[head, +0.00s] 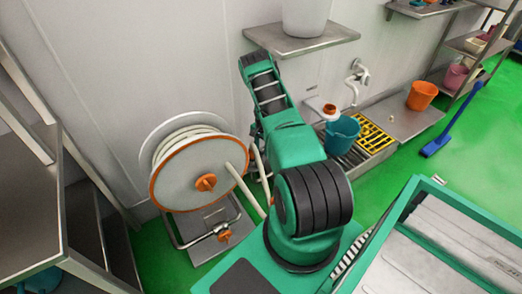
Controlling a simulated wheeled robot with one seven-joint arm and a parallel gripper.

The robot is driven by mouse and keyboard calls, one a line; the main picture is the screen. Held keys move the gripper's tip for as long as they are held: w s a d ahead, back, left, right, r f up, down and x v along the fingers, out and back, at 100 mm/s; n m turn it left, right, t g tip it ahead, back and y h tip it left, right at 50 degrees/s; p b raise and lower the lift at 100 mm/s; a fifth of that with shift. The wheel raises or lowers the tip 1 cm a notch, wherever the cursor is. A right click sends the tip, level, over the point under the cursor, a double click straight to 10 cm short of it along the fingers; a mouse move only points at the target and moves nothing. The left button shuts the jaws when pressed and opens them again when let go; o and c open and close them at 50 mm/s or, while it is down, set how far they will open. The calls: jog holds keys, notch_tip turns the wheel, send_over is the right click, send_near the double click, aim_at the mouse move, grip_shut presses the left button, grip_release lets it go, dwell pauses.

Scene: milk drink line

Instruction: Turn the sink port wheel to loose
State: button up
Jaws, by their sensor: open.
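A small orange round part (329,110) on a white fitting (315,103) shows at the wall, just right of my arm. It may be the sink port wheel, but it is too small to tell its setting. Below it is a low steel sink (390,154) with a yellow grid. A white wall tap (357,76) stands above the sink. My green arm rises in the middle and covers part of the wall left of the fitting. My gripper cannot be made out in this view.
A teal bucket (342,132) stands at the sink's left part. A hose reel (192,174) with an orange hub stands at left, with a small orange knob (224,236) below. A steel shelf (301,39) juts out above. An orange bucket (421,95) and blue broom (438,140) are at right.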

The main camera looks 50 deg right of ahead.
jog(key=c, duration=1)
jog(key=shift+c, duration=0.2)
